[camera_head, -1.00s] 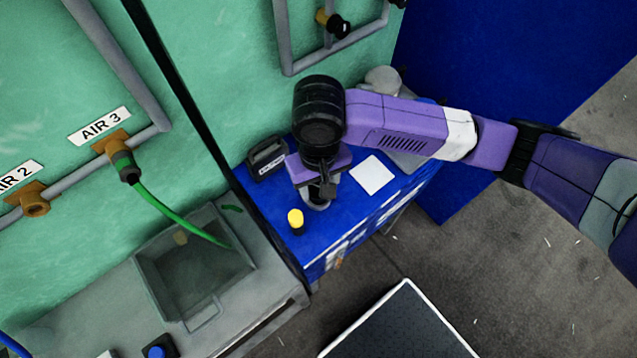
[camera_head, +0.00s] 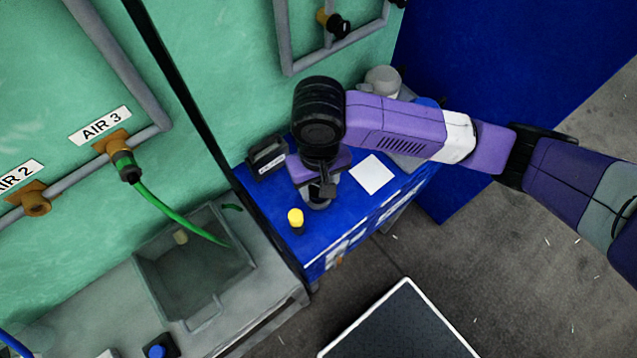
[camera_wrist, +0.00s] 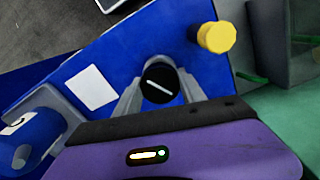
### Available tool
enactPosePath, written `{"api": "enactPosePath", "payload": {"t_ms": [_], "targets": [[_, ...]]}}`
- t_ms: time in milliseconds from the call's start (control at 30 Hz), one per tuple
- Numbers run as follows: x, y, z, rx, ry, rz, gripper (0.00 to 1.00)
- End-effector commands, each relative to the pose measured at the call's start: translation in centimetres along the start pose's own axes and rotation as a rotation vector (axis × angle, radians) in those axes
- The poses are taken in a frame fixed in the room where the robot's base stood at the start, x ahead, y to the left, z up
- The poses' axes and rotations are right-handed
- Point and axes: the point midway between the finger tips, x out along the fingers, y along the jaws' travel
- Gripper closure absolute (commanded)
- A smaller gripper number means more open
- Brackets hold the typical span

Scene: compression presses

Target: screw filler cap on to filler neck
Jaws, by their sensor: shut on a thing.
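A round black cap (camera_wrist: 158,82) with a white line across its top sits between the fingers in the wrist view. I take it to be the filler cap. My gripper (camera_wrist: 159,86) is shut on it, with one grey finger on each side. In the head view my gripper (camera_head: 318,199) points down just over the blue bench top, and the wrist largely hides the cap. I cannot make out the filler neck; whether it lies under the cap is hidden.
A yellow-topped black knob (camera_head: 296,218) stands on the blue bench (camera_head: 330,235) close to the gripper; it shows in the wrist view (camera_wrist: 216,37). A white card (camera_head: 371,174) lies to the right. A black box (camera_head: 266,158) stands behind left. A grey sink (camera_head: 195,265) is left.

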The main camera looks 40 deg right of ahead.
Motion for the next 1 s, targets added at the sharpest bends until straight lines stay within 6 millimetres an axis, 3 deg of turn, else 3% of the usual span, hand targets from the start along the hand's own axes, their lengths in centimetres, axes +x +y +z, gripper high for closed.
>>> {"api": "enactPosePath", "payload": {"t_ms": [700, 733, 833, 1000], "targets": [[1.7, 0.0, 0.0, 0.001, 0.0, 0.0, 0.99], [1.7, 0.0, 0.0, 0.001, 0.0, 0.0, 0.48], [1.6, 0.0, 0.0, 0.001, 0.0, 0.001, 0.29], [1.6, 0.0, 0.0, 0.0, 0.0, 0.001, 0.27]]}}
